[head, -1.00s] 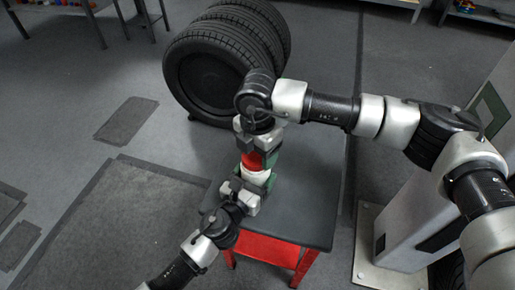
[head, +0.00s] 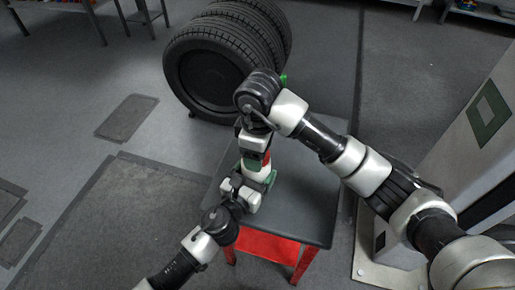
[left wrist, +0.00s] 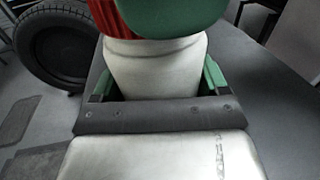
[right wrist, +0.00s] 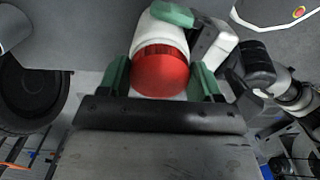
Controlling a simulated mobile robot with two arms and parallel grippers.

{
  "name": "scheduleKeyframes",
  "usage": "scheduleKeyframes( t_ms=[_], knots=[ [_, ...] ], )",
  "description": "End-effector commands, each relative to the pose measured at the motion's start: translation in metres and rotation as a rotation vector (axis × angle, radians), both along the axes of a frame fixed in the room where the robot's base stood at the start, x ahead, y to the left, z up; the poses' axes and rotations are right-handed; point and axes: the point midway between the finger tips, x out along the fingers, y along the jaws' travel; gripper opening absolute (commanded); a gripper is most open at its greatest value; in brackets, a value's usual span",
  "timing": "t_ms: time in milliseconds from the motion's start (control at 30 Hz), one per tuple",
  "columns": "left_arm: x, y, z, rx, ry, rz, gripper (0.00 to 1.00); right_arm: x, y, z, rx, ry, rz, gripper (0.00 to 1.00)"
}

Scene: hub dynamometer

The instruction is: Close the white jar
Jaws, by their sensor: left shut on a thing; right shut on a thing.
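The white jar (head: 257,175) is upright above the grey-topped table. My left gripper (head: 241,194) is shut around its body, and the jar also shows between the green fingers in the left wrist view (left wrist: 155,72). The red lid (right wrist: 160,72) sits at the jar's mouth with no clear gap; how far it is screwed on cannot be told. My right gripper (right wrist: 160,78) comes from above and is shut on the lid, with a green finger on each side. In the left wrist view a green finger hides most of the lid (left wrist: 112,18).
The table (head: 308,215) has a dark grey top and red frame; its right side is bare. Stacked black tyres (head: 215,70) stand close behind it. A light grey machine column (head: 470,140) stands to the right.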

Motion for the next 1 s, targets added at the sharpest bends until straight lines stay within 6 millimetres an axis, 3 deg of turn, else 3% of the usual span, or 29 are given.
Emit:
scheduleKeyframes(
  t_ms=[267, 300, 433, 767, 867, 1000],
  knots=[
    [-0.0010, -0.0015, -0.0010, 0.001, 0.002, -0.004, 0.09, -0.0010, 0.0027, 0.0018, 0.008, -0.001, 0.004, 0.39],
    [-0.0010, -0.0015, -0.0010, 0.001, 0.002, -0.004, 0.09, -0.0009, 0.0025, 0.0017, 0.008, -0.001, 0.004, 0.69],
    [-0.0008, -0.0010, -0.0010, 0.001, 0.002, -0.003, 0.09, -0.0006, 0.0017, 0.0012, 0.005, 0.000, 0.003, 0.89],
    [-0.0003, 0.0001, -0.0009, 0.001, 0.002, 0.000, 0.09, 0.0000, 0.0004, 0.0007, 0.001, 0.000, 0.020, 0.86],
    [-0.0001, 0.0004, -0.0008, 0.001, 0.002, 0.001, 0.09, 0.0006, 0.0009, 0.0024, 0.001, -0.005, 0.100, 0.86],
    [0.0001, 0.0008, -0.0008, 0.001, 0.002, 0.001, 0.09, 0.0015, 0.0031, 0.0068, 0.003, -0.011, 0.334, 0.86]
  ],
)
